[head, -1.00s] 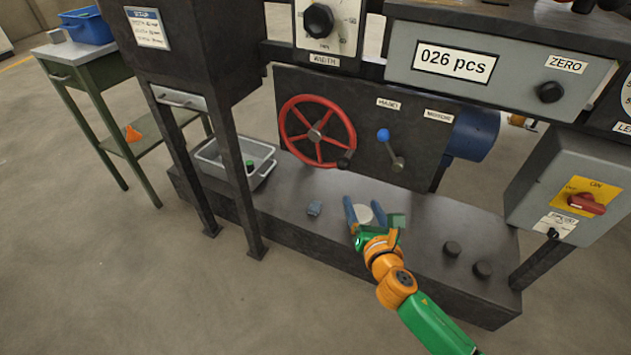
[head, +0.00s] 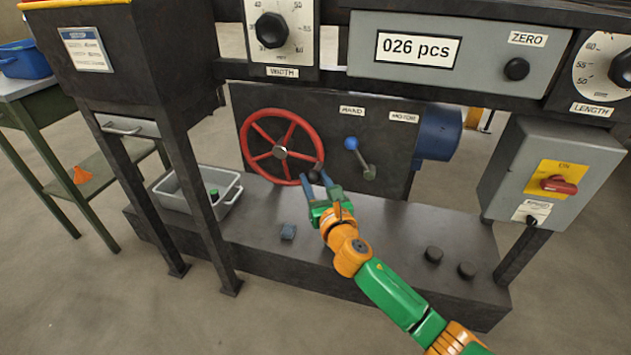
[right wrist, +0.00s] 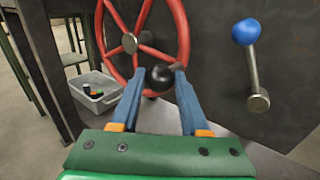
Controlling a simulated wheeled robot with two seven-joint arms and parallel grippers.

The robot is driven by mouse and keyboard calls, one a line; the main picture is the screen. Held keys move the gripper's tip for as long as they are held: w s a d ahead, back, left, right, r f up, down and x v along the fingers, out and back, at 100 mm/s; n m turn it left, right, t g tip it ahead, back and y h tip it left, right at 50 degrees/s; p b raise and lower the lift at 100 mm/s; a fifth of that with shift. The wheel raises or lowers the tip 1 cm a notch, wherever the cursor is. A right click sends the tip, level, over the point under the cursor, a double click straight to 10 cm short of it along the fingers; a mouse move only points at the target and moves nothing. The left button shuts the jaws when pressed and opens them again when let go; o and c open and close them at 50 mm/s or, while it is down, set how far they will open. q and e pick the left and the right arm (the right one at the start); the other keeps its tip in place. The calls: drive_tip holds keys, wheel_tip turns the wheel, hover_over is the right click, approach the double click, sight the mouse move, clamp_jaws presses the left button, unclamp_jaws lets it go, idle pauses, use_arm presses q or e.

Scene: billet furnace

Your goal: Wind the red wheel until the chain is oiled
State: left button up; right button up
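The red wheel (head: 247,135) is on the dark panel in the head view, with a metal hub and a black knob (head: 314,174) at its lower right. In the right wrist view the wheel (right wrist: 183,35) is at upper left and its knob (right wrist: 160,77) lies between my fingertips. My right gripper (head: 317,180) is open, its blue fingers on either side of the knob; I cannot tell whether they touch it. The right gripper also shows in the wrist view (right wrist: 157,76). My left gripper is out of view. I see no chain.
A grey bin (head: 232,197) stands left on the plinth. A switch box (head: 515,165) is at right.

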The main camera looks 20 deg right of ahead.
clamp_jaws()
idle(1.1)
